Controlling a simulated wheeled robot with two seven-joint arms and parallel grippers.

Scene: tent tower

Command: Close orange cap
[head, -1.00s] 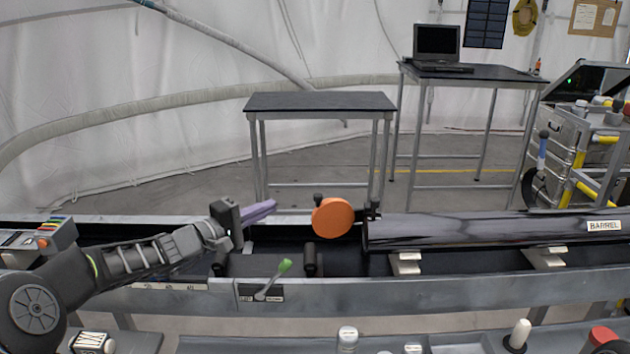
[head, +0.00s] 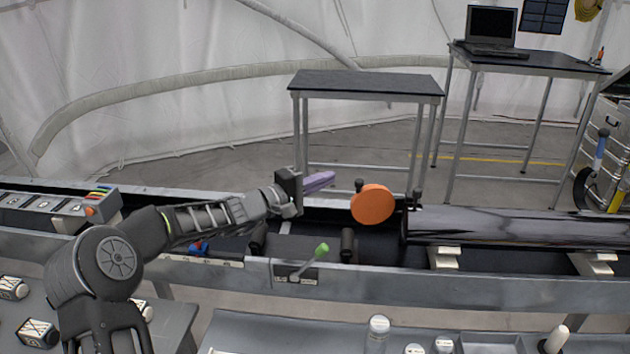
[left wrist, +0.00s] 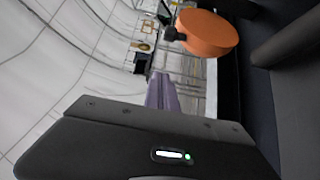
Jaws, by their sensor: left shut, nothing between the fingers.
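The orange cap (head: 373,204) is a round disc standing beside the left end of the dark barrel (head: 520,226), hinged out to its side, so the barrel end is uncovered. A dark knob sits on the cap's upper left edge. My left gripper (head: 320,181) has purple fingers, shut and empty, pointing right toward the cap with a gap between. In the left wrist view the purple fingers (left wrist: 162,92) point up, and the orange cap (left wrist: 208,33) lies ahead and to their right. My right gripper is not in view.
The barrel lies on white supports (head: 443,257) in a long grey trough (head: 400,283). A green-tipped lever (head: 321,249) stands on the trough's front. Dark rollers (head: 347,245) sit below the cap. A small table (head: 365,84) stands behind.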

